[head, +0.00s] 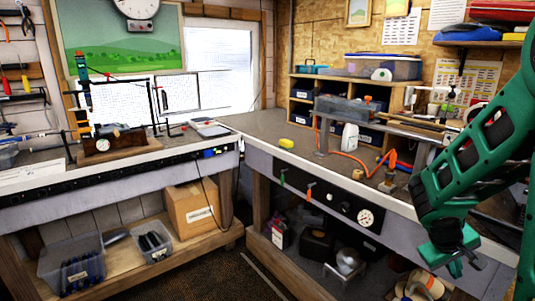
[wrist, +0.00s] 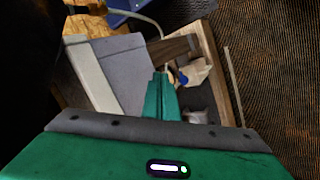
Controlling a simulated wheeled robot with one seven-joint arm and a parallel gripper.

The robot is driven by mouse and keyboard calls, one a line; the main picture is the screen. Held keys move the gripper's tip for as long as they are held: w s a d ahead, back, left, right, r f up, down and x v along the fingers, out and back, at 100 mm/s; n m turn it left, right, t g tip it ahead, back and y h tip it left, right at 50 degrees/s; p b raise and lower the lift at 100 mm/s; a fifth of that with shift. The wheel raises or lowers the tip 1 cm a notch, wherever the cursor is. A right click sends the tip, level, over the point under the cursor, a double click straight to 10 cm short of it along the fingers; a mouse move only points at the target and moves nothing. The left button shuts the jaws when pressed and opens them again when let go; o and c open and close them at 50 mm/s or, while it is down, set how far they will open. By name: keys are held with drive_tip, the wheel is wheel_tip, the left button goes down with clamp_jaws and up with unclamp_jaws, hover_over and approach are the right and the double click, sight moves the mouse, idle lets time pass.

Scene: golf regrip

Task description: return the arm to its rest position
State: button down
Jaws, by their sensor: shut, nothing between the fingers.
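My green arm comes in from the right edge of the head view, bent downward. My gripper (head: 458,268) hangs at its lower end, in front of the right workbench's front and below its top. In the wrist view my gripper's green fingers (wrist: 160,78) are together, with nothing between them. Below and beyond them show a grey panel and a wooden shelf with pale items.
The right workbench (head: 262,137) carries a clamp stand, an orange hose (head: 345,156) and a yellow block (head: 286,143). The left workbench (head: 60,199) holds a fixture. Dark floor (head: 225,272) between the benches is clear.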

drive_tip(key=s+a+r+m+g+y, duration=0.1)
drive_tip(key=s+a+r+m+y, duration=0.2)
drive_tip(key=s, duration=0.7)
drive_tip(key=s+a+r+m+y, duration=0.3)
drive_tip(key=s+a+r, duration=0.2)
drive_tip(key=s, duration=0.5)
drive_tip(key=shift+s+a+r+m+g+y, duration=0.25)
drive_tip(key=shift+s+a+m+g+y, duration=0.15)
drive_tip(key=shift+a, duration=0.55)
drive_tip(key=shift+w, duration=0.1)
drive_tip(key=shift+w+f, duration=0.25)
drive_tip(key=shift+w, duration=0.25)
